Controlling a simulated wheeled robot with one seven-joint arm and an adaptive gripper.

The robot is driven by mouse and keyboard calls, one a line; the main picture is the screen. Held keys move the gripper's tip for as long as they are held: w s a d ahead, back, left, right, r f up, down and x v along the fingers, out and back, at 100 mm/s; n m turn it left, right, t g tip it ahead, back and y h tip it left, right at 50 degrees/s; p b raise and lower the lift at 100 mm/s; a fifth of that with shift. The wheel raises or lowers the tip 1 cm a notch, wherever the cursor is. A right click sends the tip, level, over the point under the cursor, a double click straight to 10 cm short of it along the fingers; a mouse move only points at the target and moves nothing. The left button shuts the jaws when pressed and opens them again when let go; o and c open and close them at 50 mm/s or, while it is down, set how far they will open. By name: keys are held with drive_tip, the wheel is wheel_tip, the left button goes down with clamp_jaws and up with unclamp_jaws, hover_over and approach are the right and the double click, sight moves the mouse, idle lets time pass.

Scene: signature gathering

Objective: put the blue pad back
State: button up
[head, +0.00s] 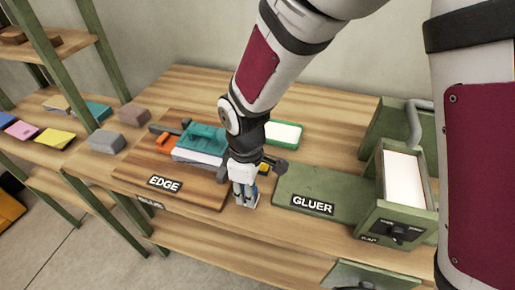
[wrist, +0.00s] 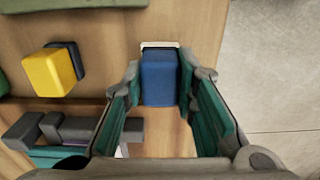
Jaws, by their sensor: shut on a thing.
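My gripper (head: 245,198) is low at the front edge of the workbench, between the EDGE board and the GLUER. In the wrist view its fingers (wrist: 160,76) stand either side of a blue block, the blue pad (wrist: 160,82), and are shut on it. A pale strip shows at the pad's far end. In the head view only a little blue shows at the fingertips, and the fingers hide most of the pad. I cannot tell whether the pad touches the bench.
The green GLUER (head: 300,190) is to the right. A yellow block (wrist: 48,73) lies nearby in the wrist view. Pink (head: 22,130) and yellow pads (head: 54,138) lie on the left shelf.

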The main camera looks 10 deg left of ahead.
drive_tip(key=shift+f, duration=0.45)
drive_tip(key=shift+f, duration=0.15)
drive_tip(key=o, duration=1)
wheel_tip(320, 180, up, 12)
drive_tip(key=d+r+m+t, duration=0.1)
drive_tip(key=d+r+m, duration=0.3)
drive_tip(key=d+r, duration=0.4)
drive_tip(key=s+d+r+m+t, duration=0.2)
drive_tip(key=s+d+m, duration=0.3)
drive_tip(key=d, duration=0.5)
drive_tip(key=s+d+r+m+t, duration=0.1)
drive_tip(key=s+d+r+m, duration=0.2)
drive_tip(key=d, duration=0.7)
drive_tip(key=s+m, duration=0.2)
drive_tip(key=m, duration=0.2)
drive_tip(key=shift+s+t, duration=0.3)
drive_tip(key=shift+t, duration=0.1)
